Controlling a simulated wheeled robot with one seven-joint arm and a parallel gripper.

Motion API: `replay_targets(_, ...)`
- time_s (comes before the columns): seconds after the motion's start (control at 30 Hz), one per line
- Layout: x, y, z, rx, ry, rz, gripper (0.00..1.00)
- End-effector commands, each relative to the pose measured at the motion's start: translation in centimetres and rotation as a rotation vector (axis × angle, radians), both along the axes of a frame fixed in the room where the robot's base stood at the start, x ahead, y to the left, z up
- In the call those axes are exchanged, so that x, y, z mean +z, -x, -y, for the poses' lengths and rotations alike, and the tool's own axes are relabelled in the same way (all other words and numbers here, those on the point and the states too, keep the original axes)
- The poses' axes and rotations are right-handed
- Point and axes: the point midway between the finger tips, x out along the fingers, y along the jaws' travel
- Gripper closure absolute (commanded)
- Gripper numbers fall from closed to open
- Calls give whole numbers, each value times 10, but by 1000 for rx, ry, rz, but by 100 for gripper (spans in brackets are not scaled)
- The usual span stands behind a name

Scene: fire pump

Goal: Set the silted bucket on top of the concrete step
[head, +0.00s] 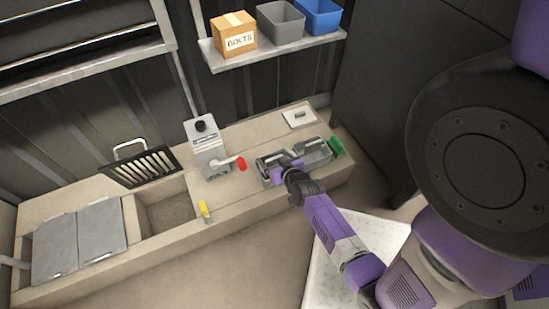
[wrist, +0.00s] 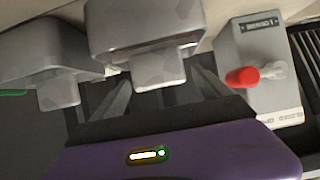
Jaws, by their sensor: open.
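My gripper (head: 282,165) is low over the right part of the long concrete structure (head: 236,188), at the nearer of two grey bucket-like containers (head: 268,160). The second grey container (head: 315,150) stands just right of it. In the wrist view a grey body with a tab-like block (wrist: 150,25) fills the top middle, in front of the open jaws, and a similar one (wrist: 40,50) is at the left. I see no clear grip on either. No silt shows, so I cannot tell which one is the silted bucket. My gripper hides part of the nearer container.
A grey box (head: 206,145) with a red-ended lever (head: 241,163) stands left of the containers. Further left are a yellow handle (head: 204,209), an open pit (head: 168,212), a tilted grate (head: 142,167) and grey plates (head: 80,240). A green item (head: 337,147) is at the right end.

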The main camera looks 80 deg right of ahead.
Motion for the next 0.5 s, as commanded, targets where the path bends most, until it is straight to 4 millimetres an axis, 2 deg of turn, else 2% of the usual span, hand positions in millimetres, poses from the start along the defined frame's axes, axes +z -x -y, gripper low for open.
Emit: replay_targets(0.5,48,53,-63,0,-1,-2,13)
